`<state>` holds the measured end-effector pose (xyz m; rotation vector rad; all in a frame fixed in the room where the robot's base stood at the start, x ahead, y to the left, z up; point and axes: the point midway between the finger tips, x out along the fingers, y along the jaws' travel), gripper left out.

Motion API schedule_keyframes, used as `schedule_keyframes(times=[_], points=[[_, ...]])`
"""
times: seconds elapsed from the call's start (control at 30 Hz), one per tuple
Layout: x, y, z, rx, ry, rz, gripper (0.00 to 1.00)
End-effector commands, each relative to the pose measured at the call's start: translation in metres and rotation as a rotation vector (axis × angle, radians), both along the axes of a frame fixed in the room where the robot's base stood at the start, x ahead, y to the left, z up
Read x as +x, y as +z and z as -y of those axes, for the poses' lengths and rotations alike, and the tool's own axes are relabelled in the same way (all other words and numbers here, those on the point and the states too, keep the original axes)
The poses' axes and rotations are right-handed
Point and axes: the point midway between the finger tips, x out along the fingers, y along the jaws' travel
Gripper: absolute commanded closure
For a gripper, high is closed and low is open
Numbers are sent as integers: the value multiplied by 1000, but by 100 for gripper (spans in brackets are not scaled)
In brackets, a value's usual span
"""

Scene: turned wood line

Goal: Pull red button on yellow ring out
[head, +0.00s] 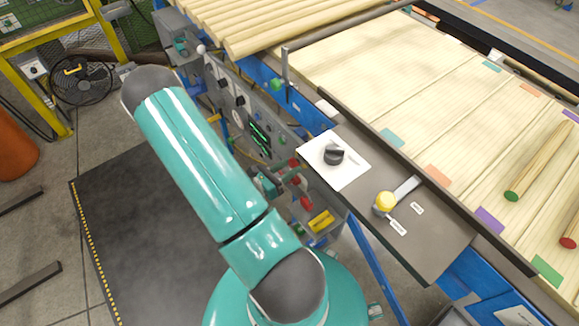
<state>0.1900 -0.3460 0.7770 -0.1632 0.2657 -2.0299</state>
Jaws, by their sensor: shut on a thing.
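My gripper (282,178) shows small at the control panel, just right of my teal arm, which hides part of the panel. It is shut on a small red part, the red button (296,179), at the panel face. The yellow ring around it cannot be made out at this size. Other red parts show just above and below the gripper on the same panel.
A grey ledge (440,240) right of the panel carries a black knob (334,155) on a white plate and a yellow ball-topped lever (386,202). A yellow block (320,221) sits low on the panel. A dark mat (140,235) covers the floor at left.

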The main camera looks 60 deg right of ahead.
Motion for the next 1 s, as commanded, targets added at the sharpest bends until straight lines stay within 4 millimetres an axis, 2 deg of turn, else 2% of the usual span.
schedule_keyframes(times=[0.13, 0.4, 0.43, 0.53, 0.87, 1.0], points=[[5, 0, -9, 0, 3, -1, 100], [6, -1, -11, 2, 4, 0, 100], [6, -1, -11, 2, 5, 0, 61], [6, -1, -11, 2, 4, 0, 42], [6, 0, -12, 2, 3, 1, 41], [13, 0, -23, 2, 5, 1, 41]])
